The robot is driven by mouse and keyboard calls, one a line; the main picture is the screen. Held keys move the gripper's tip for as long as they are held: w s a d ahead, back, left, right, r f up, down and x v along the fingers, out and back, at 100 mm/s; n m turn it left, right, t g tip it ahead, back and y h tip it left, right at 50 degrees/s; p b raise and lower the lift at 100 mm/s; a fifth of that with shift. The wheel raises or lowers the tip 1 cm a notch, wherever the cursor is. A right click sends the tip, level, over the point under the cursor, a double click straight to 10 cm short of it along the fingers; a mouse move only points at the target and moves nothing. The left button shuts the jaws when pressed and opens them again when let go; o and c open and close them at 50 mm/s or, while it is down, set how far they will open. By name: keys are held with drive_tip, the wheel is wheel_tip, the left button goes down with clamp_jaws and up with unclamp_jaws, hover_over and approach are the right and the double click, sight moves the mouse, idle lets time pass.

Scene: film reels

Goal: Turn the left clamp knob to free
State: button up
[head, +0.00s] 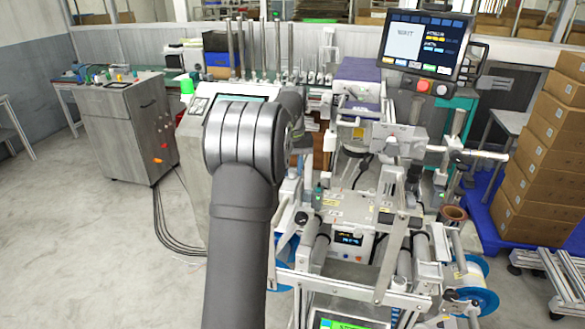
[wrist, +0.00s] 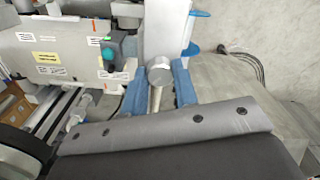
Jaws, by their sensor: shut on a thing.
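In the wrist view, the left clamp knob (wrist: 160,74) is a round grey metal knob with a pale shaft running down from it. It sits at the lower end of a pale machine bar (wrist: 163,28). My gripper (wrist: 160,83) has a blue finger on each side of the knob and is shut on it. The knob's turn position cannot be read. In the head view, my dark arm stands in front of the machine's left side and hides both the gripper and the knob.
A blue reel edge (wrist: 190,48) shows beside the bar. A teal knob (wrist: 109,53) sits on the labelled panel at left. In the head view, the machine (head: 350,210) has rollers, a screen (head: 424,45) and blue reels (head: 470,275). Cardboard boxes (head: 545,150) stand right; open floor lies left.

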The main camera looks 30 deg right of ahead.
sight(293, 170)
drive_tip(key=n, duration=0.7)
idle(0.6)
drive_tip(key=o, duration=1)
wheel_tip(293, 170, up, 18)
drive_tip(key=shift+f, duration=0.25)
drive_tip(key=shift+f, duration=0.15)
wheel_tip(293, 170, down, 17)
drive_tip(key=shift+f, duration=0.1)
idle(0.6)
